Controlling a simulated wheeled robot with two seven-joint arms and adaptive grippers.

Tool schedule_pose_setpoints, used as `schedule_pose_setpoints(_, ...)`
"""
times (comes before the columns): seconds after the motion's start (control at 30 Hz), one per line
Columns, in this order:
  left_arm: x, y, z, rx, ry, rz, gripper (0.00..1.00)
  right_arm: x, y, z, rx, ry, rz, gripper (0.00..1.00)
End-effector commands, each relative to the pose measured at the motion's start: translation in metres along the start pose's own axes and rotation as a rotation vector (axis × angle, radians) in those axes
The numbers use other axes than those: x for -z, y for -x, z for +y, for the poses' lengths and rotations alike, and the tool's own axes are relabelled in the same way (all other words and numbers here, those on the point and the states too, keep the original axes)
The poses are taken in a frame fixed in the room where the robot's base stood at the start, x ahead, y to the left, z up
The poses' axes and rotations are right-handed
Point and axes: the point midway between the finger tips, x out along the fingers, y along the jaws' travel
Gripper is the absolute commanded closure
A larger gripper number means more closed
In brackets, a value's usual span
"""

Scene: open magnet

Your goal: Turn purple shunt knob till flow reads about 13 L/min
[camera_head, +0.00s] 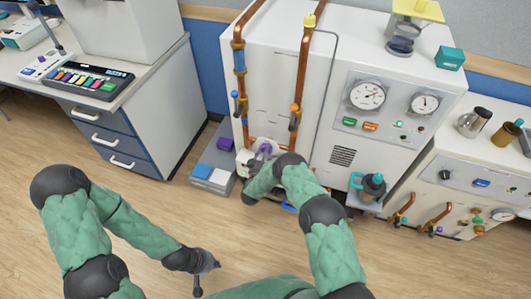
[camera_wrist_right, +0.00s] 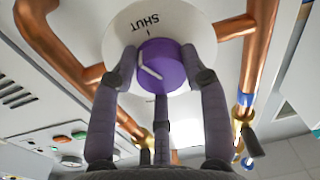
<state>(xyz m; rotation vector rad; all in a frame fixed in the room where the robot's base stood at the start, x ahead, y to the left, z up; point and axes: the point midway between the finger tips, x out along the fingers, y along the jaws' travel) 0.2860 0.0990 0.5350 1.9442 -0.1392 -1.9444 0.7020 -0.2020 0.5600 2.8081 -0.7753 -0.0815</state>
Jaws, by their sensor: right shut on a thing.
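The purple shunt knob (camera_wrist_right: 168,58) fills the middle of the right wrist view, with a white line on its face. It sits on a round white plate (camera_wrist_right: 190,22) with "SHUT" printed on it. My right gripper (camera_wrist_right: 160,66) is shut around the knob, fingers on both sides and one below. In the head view my right gripper (camera_head: 263,160) is at the lower front of the white cabinet, largely hiding the knob. Two round gauges, a larger one (camera_head: 367,95) and a smaller one (camera_head: 424,103), are too small to read. My left gripper (camera_head: 205,270) hangs apart over the floor; its opening is unclear.
Copper pipes (camera_head: 302,70) run down the white cabinet (camera_head: 345,30) with orange and blue valve handles. A dark bottle (camera_head: 373,187) stands on a ledge to the right. The wooden floor (camera_head: 150,275) at lower left is clear.

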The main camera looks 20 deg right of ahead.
Motion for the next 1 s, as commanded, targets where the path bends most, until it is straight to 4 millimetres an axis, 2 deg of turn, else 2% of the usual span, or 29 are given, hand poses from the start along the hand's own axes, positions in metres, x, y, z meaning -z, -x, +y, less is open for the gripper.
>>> schedule_pose_setpoints(0.17, 0.0, -0.0003, -0.0001, 0.0, 0.0, 0.0, 1.0, -0.005, 0.0023, -0.0003, 0.004, 0.039, -0.013, 0.87)
schedule_pose_setpoints(0.5, 0.0, -0.0005, -0.0002, 0.0, 0.0, 0.0, 1.0, -0.0072, 0.0037, 0.0005, 0.01, 0.233, -0.028, 0.87)
schedule_pose_setpoints(0.8, 0.0, -0.0005, -0.0002, 0.0, 0.0, 0.0, 1.0, -0.0092, 0.0047, 0.0006, 0.011, 0.241, -0.032, 0.87)
schedule_pose_setpoints(0.83, 0.0, -0.0005, -0.0002, 0.0, 0.0, 0.0, 1.0, -0.0094, 0.0048, 0.0006, 0.011, 0.241, -0.033, 0.46)
schedule_pose_setpoints(0.9, 0.0, -0.0005, -0.0002, 0.0, 0.0, 0.0, 1.0, -0.0095, 0.0049, 0.0006, 0.011, 0.241, -0.032, 0.32)
schedule_pose_setpoints(1.0, 0.0, -0.0005, -0.0002, 0.0, 0.0, 0.0, 1.0, -0.0077, 0.004, 0.0005, 0.01, 0.239, -0.029, 0.32)
